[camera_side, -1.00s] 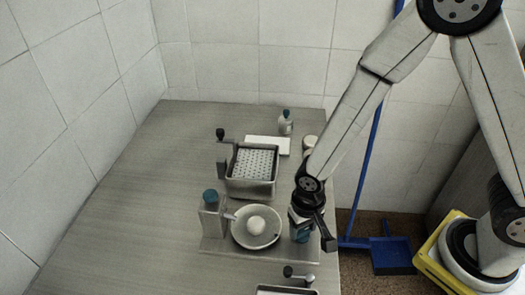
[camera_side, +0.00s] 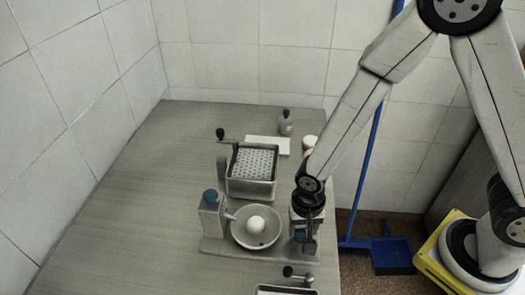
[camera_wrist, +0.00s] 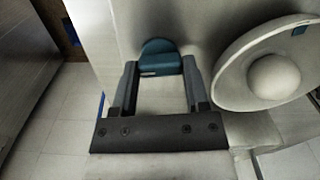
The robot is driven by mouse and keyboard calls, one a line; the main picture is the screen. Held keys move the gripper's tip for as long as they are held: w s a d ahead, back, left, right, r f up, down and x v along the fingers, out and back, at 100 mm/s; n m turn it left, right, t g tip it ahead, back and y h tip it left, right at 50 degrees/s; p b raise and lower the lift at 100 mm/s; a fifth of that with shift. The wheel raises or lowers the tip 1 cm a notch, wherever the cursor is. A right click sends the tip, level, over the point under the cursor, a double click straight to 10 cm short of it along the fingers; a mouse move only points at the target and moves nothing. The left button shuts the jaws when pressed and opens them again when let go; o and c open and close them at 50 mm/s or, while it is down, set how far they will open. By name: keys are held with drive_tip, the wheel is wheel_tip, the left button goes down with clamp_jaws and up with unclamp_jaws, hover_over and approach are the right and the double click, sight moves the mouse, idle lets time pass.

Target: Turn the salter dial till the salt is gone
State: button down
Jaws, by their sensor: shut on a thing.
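The salter stands on a flat grey base (camera_side: 215,246) near the table's right side. Its shallow round bowl (camera_side: 236,236) holds a white rounded mound (camera_side: 256,224), which also shows in the wrist view (camera_wrist: 274,76). A post with a teal cap (camera_side: 210,196) stands at the bowl's left. The teal dial (camera_wrist: 160,58) lies between my fingertips in the wrist view; in the side view it is mostly hidden behind my gripper (camera_side: 306,244), right of the bowl. My gripper points down and is shut on the dial.
A perforated basket (camera_side: 262,188) with a crank stands behind the salter. A white board (camera_side: 267,144) and a small teal-topped container (camera_side: 286,124) are farther back. Another crank (camera_side: 298,276) is at the front edge. The table's left side (camera_side: 120,225) is clear.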

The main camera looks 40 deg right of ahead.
sight(303, 230)
drive_tip(key=shift+c, duration=0.4)
unclamp_jaws()
drive_tip(key=shift+r, duration=0.15)
drive_tip(key=shift+r, duration=3.8)
drive_tip(key=shift+d, duration=0.1)
drive_tip(key=d+r+n+t, duration=0.2)
drive_tip(key=d+r+n, duration=0.2)
drive_tip(key=d, duration=0.9)
drive_tip(key=n, duration=0.3)
drive_tip(key=shift+s+d+r+t, duration=0.2)
drive_tip(key=shift+s+t, duration=0.05)
drive_tip(key=shift+t, duration=0.05)
